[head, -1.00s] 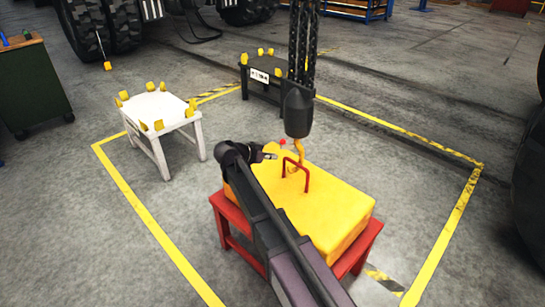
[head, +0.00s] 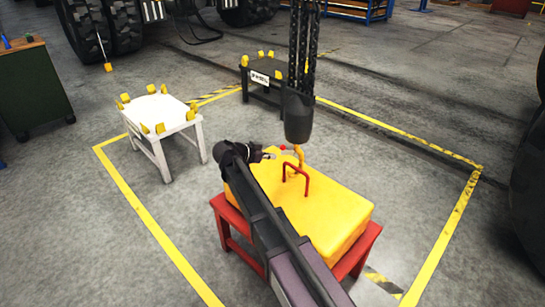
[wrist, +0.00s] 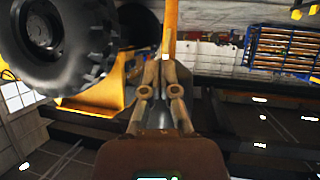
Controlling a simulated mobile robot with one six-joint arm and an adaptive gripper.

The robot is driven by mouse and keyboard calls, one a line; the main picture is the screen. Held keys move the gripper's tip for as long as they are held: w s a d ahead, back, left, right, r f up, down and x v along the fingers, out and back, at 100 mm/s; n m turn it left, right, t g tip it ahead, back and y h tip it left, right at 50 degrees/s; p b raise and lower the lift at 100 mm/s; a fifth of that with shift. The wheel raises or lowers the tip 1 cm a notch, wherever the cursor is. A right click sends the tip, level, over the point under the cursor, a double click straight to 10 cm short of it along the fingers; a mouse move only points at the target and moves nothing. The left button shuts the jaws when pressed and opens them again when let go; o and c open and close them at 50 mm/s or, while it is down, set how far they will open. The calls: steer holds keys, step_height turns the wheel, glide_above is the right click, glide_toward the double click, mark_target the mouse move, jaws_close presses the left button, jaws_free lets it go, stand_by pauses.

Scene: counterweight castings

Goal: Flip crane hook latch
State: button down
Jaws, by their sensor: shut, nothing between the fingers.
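The yellow crane hook (head: 299,153) hangs below a dark hook block (head: 299,118) on black chains. A small red ball (head: 283,148) shows at the hook's left, seemingly on its latch; the latch itself is too small to make out. My gripper (head: 269,155) is just left of the hook, close to the red ball; contact cannot be told. Its fingers (wrist: 161,65) are shut and empty in the wrist view, with a yellow upright bar beyond their tips. A red handle (head: 296,170) stands on the yellow casting (head: 325,220), beside the hook; whether they engage is unclear.
The casting rests on a red stand (head: 234,222). A white stand (head: 158,107) and a black stand (head: 262,92) with yellow corner pieces stand behind. Yellow floor tape (head: 147,228) bounds the area. The chains (head: 303,50) rise above the hook.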

step_height(320, 180, up, 11)
steer(key=a+p, duration=0.2)
steer(key=p, duration=0.8)
steer(key=shift+a+r+p, duration=0.15)
steer(key=shift+a+p, duration=0.15)
steer(key=shift+a, duration=0.1)
steer(key=c, duration=0.8)
jaws_free()
steer(key=o, duration=0.3)
steer(key=shift+f+b, duration=0.25)
steer(key=shift+b, duration=0.05)
steer(key=s+a+f+m+t+h+b, duration=0.1)
steer(key=a+f+m+h+b, duration=0.1)
steer(key=f+b, duration=0.3)
steer(key=s+a+f+m+t+h+b, duration=0.1)
steer(key=s+a+f+m+h+b, duration=0.1)
steer(key=b, duration=1.1)
step_height(320, 180, down, 3)
steer(key=shift+s+a+r+h, duration=0.15)
steer(key=shift+s+a+h, duration=0.15)
steer(key=shift+a+h, duration=0.25)
steer(key=shift+d, duration=0.25)
